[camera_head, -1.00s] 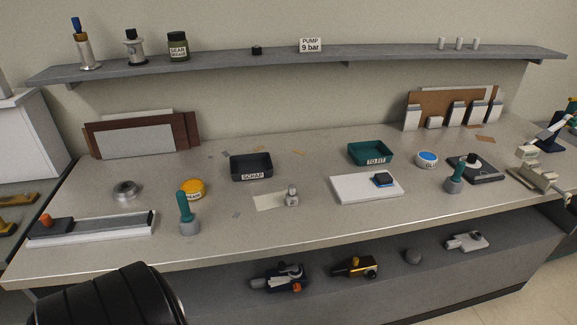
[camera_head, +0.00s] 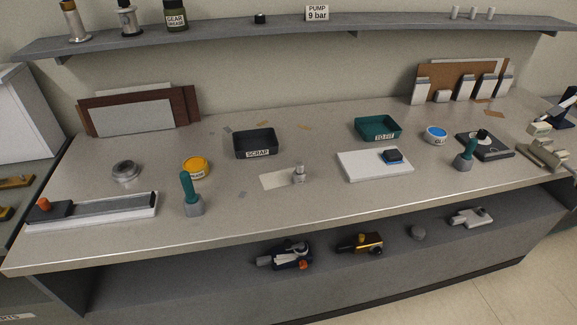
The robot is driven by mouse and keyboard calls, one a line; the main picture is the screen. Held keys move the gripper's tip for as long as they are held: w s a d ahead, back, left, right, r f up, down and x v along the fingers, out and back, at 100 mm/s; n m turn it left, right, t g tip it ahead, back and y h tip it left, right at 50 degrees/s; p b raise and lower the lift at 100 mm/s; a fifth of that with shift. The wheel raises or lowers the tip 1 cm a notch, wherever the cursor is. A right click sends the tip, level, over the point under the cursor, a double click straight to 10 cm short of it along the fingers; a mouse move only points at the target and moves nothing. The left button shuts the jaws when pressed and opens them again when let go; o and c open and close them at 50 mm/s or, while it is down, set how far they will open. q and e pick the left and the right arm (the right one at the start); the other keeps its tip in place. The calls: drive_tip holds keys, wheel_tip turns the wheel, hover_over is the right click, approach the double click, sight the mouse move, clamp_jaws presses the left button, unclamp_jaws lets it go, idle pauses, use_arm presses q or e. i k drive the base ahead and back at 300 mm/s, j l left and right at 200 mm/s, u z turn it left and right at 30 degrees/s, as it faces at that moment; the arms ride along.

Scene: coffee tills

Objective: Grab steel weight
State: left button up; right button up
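A small steel piece with a narrower knob on top, which looks like the steel weight (camera_head: 299,175), stands upright on the bench. It rests at the right end of a pale sheet (camera_head: 275,181), in the middle of the worktop. A round, low metallic piece (camera_head: 125,171) sits far left on the bench; I cannot tell what it is. Neither of my grippers shows in the head view.
Around the weight are a dark SCRAP tray (camera_head: 255,144), a white board (camera_head: 372,168) and a green-handled tool (camera_head: 191,195). A yellow tub (camera_head: 196,168) and a teal TO FIT tray (camera_head: 378,127) stand farther off. Bare bench (camera_head: 260,218) lies in front.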

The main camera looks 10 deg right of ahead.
sight(299, 175)
drive_tip(key=i+l+u, duration=0.1)
drive_tip(key=i+l, duration=0.3)
drive_tip(key=i, duration=0.15)
drive_tip(key=i+l+u, duration=0.1)
drive_tip(key=i+l, duration=0.4)
drive_tip(key=i, duration=0.05)
